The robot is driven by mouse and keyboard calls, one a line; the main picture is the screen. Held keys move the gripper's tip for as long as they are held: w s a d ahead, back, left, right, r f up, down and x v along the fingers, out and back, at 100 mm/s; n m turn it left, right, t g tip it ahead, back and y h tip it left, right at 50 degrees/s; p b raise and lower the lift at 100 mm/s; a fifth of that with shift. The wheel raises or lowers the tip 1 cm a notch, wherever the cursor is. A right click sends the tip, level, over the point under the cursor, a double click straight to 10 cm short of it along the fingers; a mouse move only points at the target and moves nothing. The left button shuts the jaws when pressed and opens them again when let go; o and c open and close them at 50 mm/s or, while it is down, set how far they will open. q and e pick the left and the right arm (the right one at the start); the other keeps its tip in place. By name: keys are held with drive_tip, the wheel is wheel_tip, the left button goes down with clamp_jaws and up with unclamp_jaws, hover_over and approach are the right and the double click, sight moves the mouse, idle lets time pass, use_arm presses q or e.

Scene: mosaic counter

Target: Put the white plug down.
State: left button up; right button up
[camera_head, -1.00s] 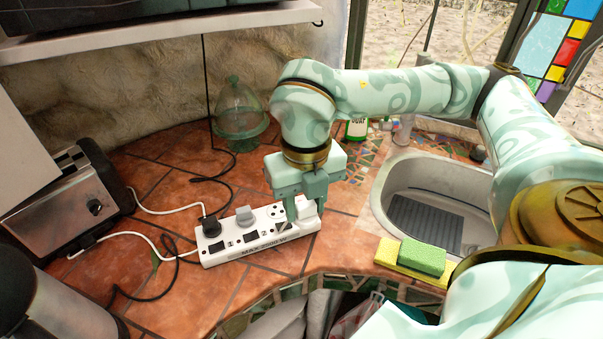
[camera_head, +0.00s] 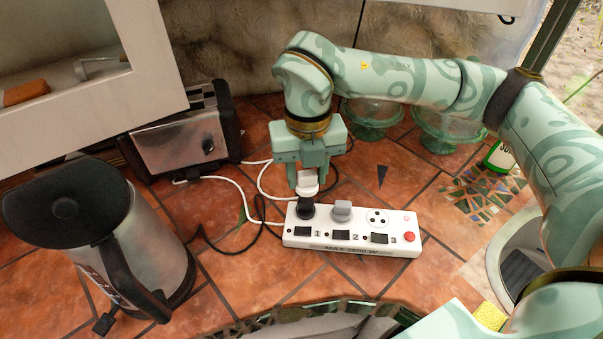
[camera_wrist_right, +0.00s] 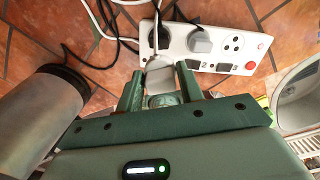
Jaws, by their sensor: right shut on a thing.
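My right gripper (camera_head: 307,187) is shut on the white plug (camera_head: 308,180). It holds the plug by the left end of the white power strip (camera_head: 350,247), just behind the black plug in the head view. In the right wrist view the white plug (camera_wrist_right: 160,76) shows between the fingers, near the strip's edge. I cannot tell whether it touches anything below. My left gripper is not in view.
The strip carries a black plug (camera_head: 306,208) and a grey plug (camera_head: 342,211); the third socket (camera_head: 377,217) is empty. A kettle (camera_head: 150,235) and toaster (camera_head: 185,140) stand left. Cords lie behind and left of the strip.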

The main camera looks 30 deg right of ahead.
drive_tip(key=w+d+f+b, duration=0.1)
drive_tip(key=w+d+f, duration=0.1)
drive_tip(key=w, duration=0.1)
drive_tip(key=w+d+f, duration=0.1)
drive_tip(key=w+f, duration=0.2)
drive_tip(key=w+d+f+b, duration=0.1)
drive_tip(key=w+d+f, duration=0.1)
drive_tip(key=w+f, duration=0.1)
drive_tip(key=shift+w+d+f+b, duration=0.1)
drive_tip(key=shift+w+d+b, duration=0.15)
drive_tip(key=shift+d+b, duration=0.05)
drive_tip(key=shift+w+d+f, duration=0.1)
drive_tip(key=shift+w+f, duration=0.1)
drive_tip(key=shift+f, duration=0.1)
wheel_tip(320, 180, down, 4)
drive_tip(key=shift+w+d+r+b, duration=0.1)
drive_tip(key=shift+r+b, duration=0.15)
drive_tip(key=shift+b, duration=0.45)
drive_tip(key=shift+r, duration=0.1)
drive_tip(key=o, duration=1)
